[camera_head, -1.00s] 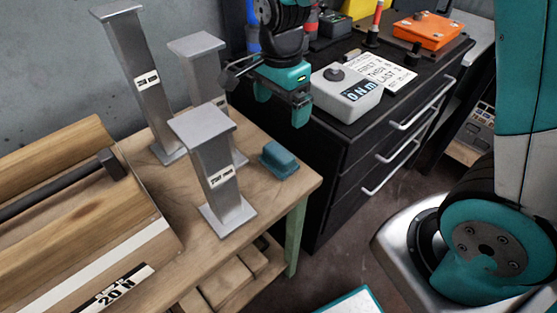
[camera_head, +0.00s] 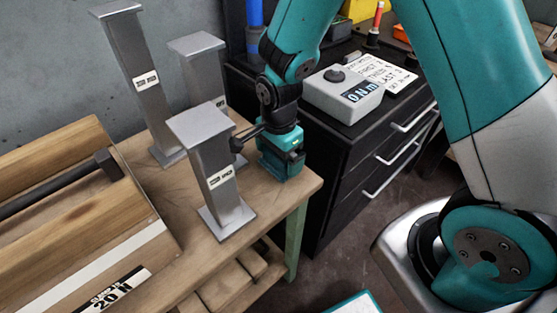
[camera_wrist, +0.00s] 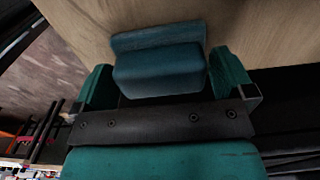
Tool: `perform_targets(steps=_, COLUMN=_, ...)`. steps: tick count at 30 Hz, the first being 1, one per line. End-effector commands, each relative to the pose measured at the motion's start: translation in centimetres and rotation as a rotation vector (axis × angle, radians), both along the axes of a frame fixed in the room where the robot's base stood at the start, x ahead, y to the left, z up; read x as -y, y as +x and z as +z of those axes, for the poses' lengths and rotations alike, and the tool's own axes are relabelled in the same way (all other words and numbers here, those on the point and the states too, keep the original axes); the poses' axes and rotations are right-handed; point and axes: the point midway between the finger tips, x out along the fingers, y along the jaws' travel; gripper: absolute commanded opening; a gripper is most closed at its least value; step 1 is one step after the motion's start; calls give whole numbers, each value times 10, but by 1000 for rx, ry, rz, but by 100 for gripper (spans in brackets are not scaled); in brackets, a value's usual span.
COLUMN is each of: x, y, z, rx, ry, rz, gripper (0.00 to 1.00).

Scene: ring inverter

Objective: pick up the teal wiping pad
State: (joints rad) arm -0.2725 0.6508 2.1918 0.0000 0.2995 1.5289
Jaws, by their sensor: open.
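The teal wiping pad (camera_wrist: 160,68) lies on the wooden table and shows in the wrist view between the two teal fingers of my gripper (camera_wrist: 162,80). One finger is on each side of it, and the fingers are open, with a small gap visible near the right one. In the head view my gripper (camera_head: 281,168) is down at the table's right corner, just right of the front metal pillar. There it hides most of the pad. I cannot tell whether either finger touches the pad.
The front grey pillar (camera_head: 215,175) stands close left of my gripper, with taller pillars (camera_head: 140,85) behind. A wooden box (camera_head: 60,190) fills the table's left. A black drawer cabinet (camera_head: 350,150) with a grey meter (camera_head: 345,95) stands at right. The table's right edge is near.

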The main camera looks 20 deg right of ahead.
Motion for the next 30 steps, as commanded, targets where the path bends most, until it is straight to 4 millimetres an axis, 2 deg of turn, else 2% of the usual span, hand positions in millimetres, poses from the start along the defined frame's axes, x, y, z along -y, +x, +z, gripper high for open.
perform_targets(steps=5, x=0, y=0, z=0, rx=1, ry=0, rz=0, gripper=100)
perform_targets(steps=10, x=0, y=0, z=0, rx=1, ry=0, rz=0, gripper=61)
perform_targets(steps=12, x=0, y=0, z=0, rx=1, ry=0, rz=0, gripper=55)
perform_targets(steps=19, x=0, y=0, z=2, rx=2, ry=1, rz=0, gripper=55)
perform_targets(steps=23, x=0, y=1, z=10, rx=3, ry=1, rz=0, gripper=55)
perform_targets(steps=26, x=0, y=1, z=24, rx=6, ry=2, rz=0, gripper=55)
perform_targets(steps=30, x=0, y=2, z=60, rx=9, ry=3, rz=0, gripper=55)
